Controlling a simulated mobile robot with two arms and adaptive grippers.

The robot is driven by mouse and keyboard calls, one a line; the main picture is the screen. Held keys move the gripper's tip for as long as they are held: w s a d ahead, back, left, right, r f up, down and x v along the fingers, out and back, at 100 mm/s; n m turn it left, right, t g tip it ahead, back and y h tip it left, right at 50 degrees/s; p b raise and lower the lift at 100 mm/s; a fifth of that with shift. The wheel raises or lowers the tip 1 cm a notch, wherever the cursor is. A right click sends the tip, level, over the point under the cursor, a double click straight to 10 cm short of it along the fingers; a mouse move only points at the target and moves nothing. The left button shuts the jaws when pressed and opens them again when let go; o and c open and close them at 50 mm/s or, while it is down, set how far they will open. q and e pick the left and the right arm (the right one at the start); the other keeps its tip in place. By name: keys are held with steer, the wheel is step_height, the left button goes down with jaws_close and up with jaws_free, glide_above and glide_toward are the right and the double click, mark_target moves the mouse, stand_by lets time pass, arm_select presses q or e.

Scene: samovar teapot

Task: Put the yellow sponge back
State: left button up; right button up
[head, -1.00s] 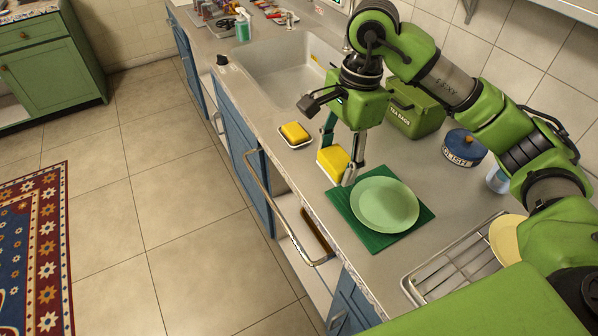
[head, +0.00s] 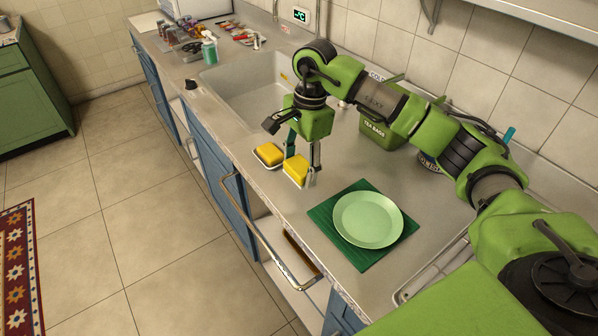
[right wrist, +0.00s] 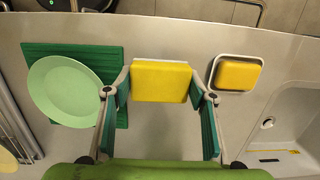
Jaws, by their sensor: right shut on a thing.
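My right gripper (head: 302,166) is shut on a yellow sponge (head: 295,169), with one finger on either side. The held sponge (right wrist: 160,83) also shows between the fingers in the right wrist view. I cannot tell whether it touches the counter. A second yellow sponge (head: 269,153) lies in a small white-rimmed dish (head: 281,164) close to the left of the held one. That sponge (right wrist: 238,74) and its dish (right wrist: 215,76) also show in the right wrist view, apart from the gripper. My left gripper is not in view.
A pale green plate (head: 367,219) rests on a dark green mat (head: 325,221) to the right. A sink (head: 240,88) lies behind the dish. A green tea bags box (head: 378,130) stands at the back. A metal rail (head: 255,232) runs along the cabinet front below.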

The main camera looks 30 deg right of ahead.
mark_target(301, 159)
steer(key=shift+w+d+f, duration=0.2)
steer(key=shift+w+f, duration=0.25)
steer(key=shift+f, duration=0.15)
steer(key=shift+w+d+f, duration=0.15)
steer(key=shift+w+f, duration=0.25)
steer(key=shift+f, duration=0.2)
step_height(301, 159, down, 2)
steer(key=shift+f+p, duration=0.2)
steer(key=shift+p, duration=0.65)
steer(key=shift+f, duration=0.35)
steer(key=o, duration=0.7)
steer(key=shift+b, duration=0.3)
steer(key=shift+c, duration=0.2)
steer(key=o, duration=0.4)
